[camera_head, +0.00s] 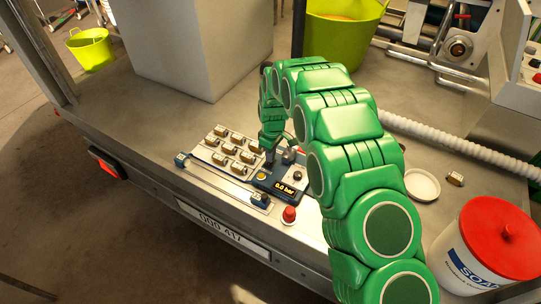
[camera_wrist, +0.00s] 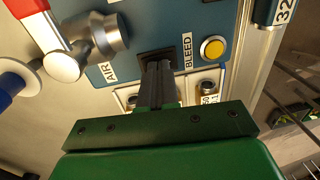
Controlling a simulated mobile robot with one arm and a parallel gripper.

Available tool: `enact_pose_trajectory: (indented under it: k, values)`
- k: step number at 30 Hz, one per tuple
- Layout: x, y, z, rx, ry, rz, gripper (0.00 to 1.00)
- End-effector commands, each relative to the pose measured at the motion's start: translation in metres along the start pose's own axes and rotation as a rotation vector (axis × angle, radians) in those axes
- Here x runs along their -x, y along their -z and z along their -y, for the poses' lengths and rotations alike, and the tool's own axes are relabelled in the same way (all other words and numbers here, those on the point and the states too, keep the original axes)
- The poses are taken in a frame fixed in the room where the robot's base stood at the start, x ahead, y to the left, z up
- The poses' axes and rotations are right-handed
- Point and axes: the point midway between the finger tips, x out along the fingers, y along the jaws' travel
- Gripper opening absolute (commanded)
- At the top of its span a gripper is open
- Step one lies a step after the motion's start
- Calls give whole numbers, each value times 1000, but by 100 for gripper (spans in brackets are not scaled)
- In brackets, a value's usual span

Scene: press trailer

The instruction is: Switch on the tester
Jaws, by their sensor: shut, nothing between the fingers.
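The tester (camera_head: 283,187) is a dark blue box on the metal bed, with a lit display reading 0.0 bar. In the wrist view its blue panel (camera_wrist: 190,18) has the labels AIR and BLEED, a yellow button (camera_wrist: 212,48) and a metal valve (camera_wrist: 100,40) with a red handle. My gripper (camera_head: 270,158) is shut and empty, pointing down at the panel's far side. In the wrist view, its fingertips (camera_wrist: 157,68) are at a dark square part (camera_wrist: 150,56) between the two labels. They partly hide it, and I cannot tell whether they touch it.
A tray of several small brass-coloured parts (camera_head: 228,150) lies left of the tester. A red-topped piece (camera_head: 289,214) stands in front of it. A white bucket with a red lid (camera_head: 490,245), a white dish (camera_head: 421,185) and a ribbed hose (camera_head: 460,147) are on the right.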

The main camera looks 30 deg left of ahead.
Motion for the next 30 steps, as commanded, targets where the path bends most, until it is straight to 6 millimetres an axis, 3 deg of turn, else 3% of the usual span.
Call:
enact_pose_trajectory:
  k: [8,24,30]
  values:
    - [27,0,5,0,-1,-1,0]
    - [118,0,25,-1,-3,-3,0]
    - [132,0,29,-1,0,0,0]
